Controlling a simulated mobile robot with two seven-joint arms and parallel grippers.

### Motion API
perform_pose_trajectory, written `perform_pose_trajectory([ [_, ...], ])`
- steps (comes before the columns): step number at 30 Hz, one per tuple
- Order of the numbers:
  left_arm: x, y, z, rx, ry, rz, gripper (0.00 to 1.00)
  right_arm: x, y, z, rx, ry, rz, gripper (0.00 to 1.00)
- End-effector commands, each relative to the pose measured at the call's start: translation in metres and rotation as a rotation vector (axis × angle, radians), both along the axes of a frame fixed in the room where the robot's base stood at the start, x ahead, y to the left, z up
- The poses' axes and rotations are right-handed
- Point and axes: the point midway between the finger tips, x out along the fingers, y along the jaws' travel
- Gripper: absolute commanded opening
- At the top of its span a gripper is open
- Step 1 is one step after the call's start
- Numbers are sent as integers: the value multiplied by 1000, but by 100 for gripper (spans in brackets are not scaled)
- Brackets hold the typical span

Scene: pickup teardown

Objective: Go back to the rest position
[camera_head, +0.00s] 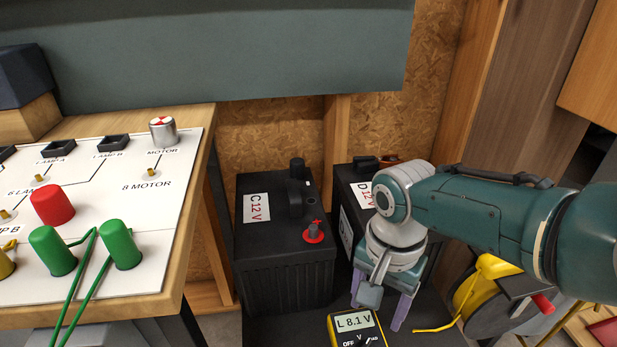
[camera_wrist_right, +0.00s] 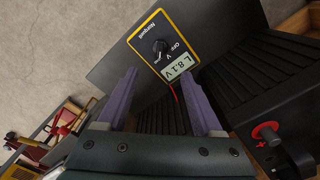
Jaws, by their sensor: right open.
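My right gripper (camera_head: 384,300) reaches in from the right in the head view, pointing down in front of the battery marked D 12 V (camera_head: 362,190). Its two purple fingers are apart with nothing between them; they also show in the right wrist view (camera_wrist_right: 160,95). A yellow multimeter (camera_head: 357,328) reading "L 8.1 V" lies just below the fingertips in the head view. It also shows beyond the fingers in the right wrist view (camera_wrist_right: 163,46). My left gripper is in neither view.
A battery marked C 12 V (camera_head: 285,245) with a red terminal stands left of the D battery. A wooden bench with a white panel (camera_head: 150,215), red and green plugs and green wires fills the left. A yellow cable reel (camera_head: 480,295) stands below my right arm.

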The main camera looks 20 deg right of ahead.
Motion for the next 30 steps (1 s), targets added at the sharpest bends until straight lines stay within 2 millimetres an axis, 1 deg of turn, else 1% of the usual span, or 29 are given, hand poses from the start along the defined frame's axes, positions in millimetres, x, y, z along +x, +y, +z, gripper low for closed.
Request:
perform_pose_trajectory([
  [9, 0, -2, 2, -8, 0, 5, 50, -1, 1, 2, 1, -1, 9, 68],
  [11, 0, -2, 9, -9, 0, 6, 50, -3, 3, 7, 3, -5, 35, 68],
  [14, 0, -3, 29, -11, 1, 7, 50, -11, 13, 26, 10, -24, 138, 68],
  [17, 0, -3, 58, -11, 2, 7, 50, -28, 25, 57, 15, -56, 302, 68],
  [18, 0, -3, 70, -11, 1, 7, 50, -36, 30, 71, 16, -71, 375, 68],
  [20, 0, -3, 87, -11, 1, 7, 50, -49, 37, 95, 12, -97, 482, 68],
  [21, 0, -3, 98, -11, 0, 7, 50, -58, 41, 111, 9, -114, 550, 68],
  [23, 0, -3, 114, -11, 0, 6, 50, -72, 44, 138, -2, -140, 648, 68],
  [24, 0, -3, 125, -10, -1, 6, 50, -81, 46, 157, -10, -158, 711, 68],
  [26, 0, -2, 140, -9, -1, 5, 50, -95, 48, 185, -27, -181, 799, 68],
  [27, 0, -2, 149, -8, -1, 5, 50, -104, 49, 202, -39, -196, 852, 68],
  [30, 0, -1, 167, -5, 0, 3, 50, -123, 48, 243, -70, -225, 962, 68],
])
